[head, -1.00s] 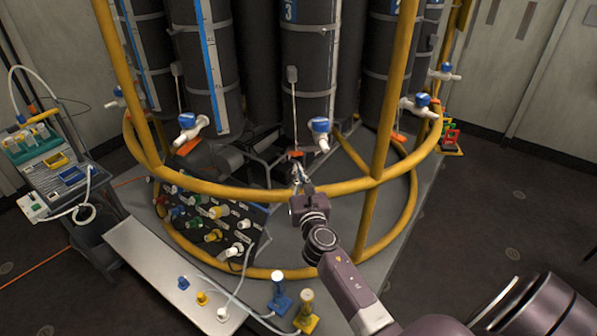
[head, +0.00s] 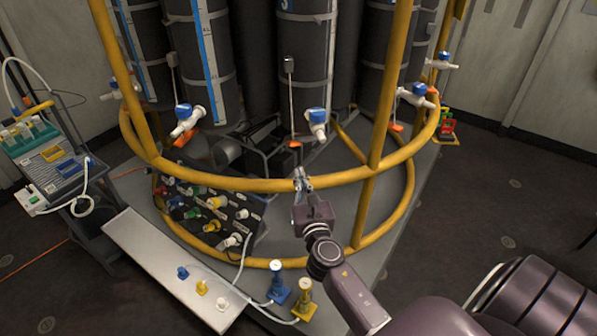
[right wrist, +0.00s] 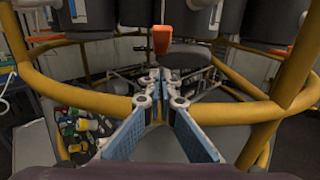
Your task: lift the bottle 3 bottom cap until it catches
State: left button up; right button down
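Bottle 3 (head: 304,48) is the dark grey middle cylinder, with a partly cut-off blue label at the top. A thin pale rod runs down its front to an orange tab (head: 294,144) below its bottom edge; I cannot make out the rest of its bottom cap. The tab also shows in the right wrist view (right wrist: 161,40), straight ahead of the fingertips. My right gripper (head: 302,174) is at the front yellow rail, below and apart from the tab. Its fingers (right wrist: 160,74) are close together, with nothing seen between them. My left gripper is out of view.
The yellow ring rail (head: 232,186) and an upright post (head: 392,85) stand close around my right gripper. A blue-and-white valve (head: 317,120) juts out right of the tab. A panel of coloured fittings (head: 212,215) is at lower left. Dark floor lies free at right.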

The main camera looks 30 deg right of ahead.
jog(key=v, duration=0.4)
dwell(0.7)
